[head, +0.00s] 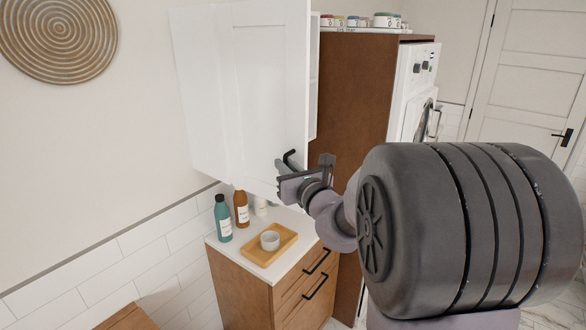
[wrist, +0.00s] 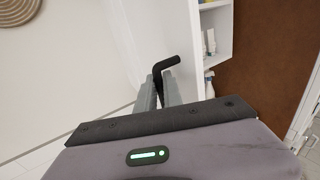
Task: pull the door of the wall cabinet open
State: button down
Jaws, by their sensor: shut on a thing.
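The white wall cabinet door (head: 240,90) stands swung open, away from the cabinet. Shelves inside the cabinet (wrist: 213,30) show past its right edge in the wrist view. The black door handle (head: 290,157) is near the door's lower right corner; it also shows in the wrist view (wrist: 169,63). My gripper (head: 284,174) is shut on the handle, with its grey fingers on either side of it in the wrist view (wrist: 160,90). Most of the cabinet's inside is hidden behind the door in the head view.
Below the door, a wooden vanity (head: 240,280) carries a teal bottle (head: 222,220), an amber bottle (head: 241,210) and a tray (head: 252,250) with a small cup (head: 270,240). A tall brown panel (head: 352,90) stands close on the right, beside a white appliance (head: 415,75).

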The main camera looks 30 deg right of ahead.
jog(key=shift+r, duration=0.15)
jog(key=c, duration=1.8)
grip_release()
jog(key=shift+w+a, duration=0.15)
jog(key=s+b, duration=0.1)
jog(key=s, duration=0.4)
jog(key=s+a+b, duration=0.1)
jog(key=s, duration=0.5)
jog(key=s+a+b, duration=0.1)
jog(key=s, duration=0.5)
jog(key=shift+s, duration=0.2)
jog(key=shift+d, duration=0.1)
